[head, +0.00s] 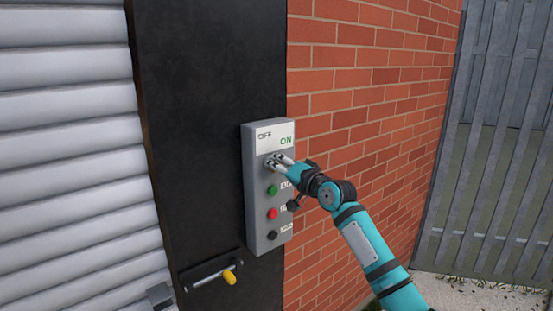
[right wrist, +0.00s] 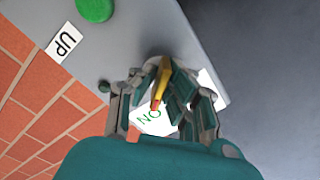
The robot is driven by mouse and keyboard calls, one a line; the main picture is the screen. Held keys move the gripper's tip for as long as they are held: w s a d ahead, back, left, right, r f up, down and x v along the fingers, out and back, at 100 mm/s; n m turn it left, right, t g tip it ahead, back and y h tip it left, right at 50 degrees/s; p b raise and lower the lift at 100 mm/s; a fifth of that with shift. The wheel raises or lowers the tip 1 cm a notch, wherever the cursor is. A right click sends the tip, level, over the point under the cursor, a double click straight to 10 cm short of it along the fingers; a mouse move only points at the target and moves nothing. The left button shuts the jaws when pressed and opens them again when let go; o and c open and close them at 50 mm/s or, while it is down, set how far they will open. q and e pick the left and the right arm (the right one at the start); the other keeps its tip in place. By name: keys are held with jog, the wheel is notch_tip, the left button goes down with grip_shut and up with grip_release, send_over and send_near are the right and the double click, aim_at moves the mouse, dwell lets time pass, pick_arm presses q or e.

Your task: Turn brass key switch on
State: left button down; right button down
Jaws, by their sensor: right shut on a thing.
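The grey control box (head: 255,200) is fixed upright on a dark panel, with an OFF label at its top left and an ON label (head: 286,141) at its top right. My right gripper (head: 272,161) is at the upper part of the box, just below these labels. In the right wrist view its fingers (right wrist: 160,92) are shut on the brass key (right wrist: 162,78), which shows as a yellow-orange strip between them. The fingers hide the key in the head view, and its exact angle is hard to tell. My left gripper is out of view.
Below the gripper the box carries a green button (head: 272,190), a red button (head: 272,213) and a black button (head: 272,235). A roller shutter (head: 70,150) is left, a brick wall (head: 350,90) right.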

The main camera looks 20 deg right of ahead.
jog(key=m+p, duration=0.2)
jog(key=m, duration=0.1)
jog(key=shift+r+m+p, duration=0.15)
jog(key=shift+m+p, duration=0.2)
jog(key=shift+m, duration=0.05)
jog(key=shift+m+p, duration=1.25)
jog(key=shift+m, duration=0.55)
jog(key=shift+f, duration=0.2)
jog(key=c, duration=1.4)
grip_release()
jog(key=v, duration=1.2)
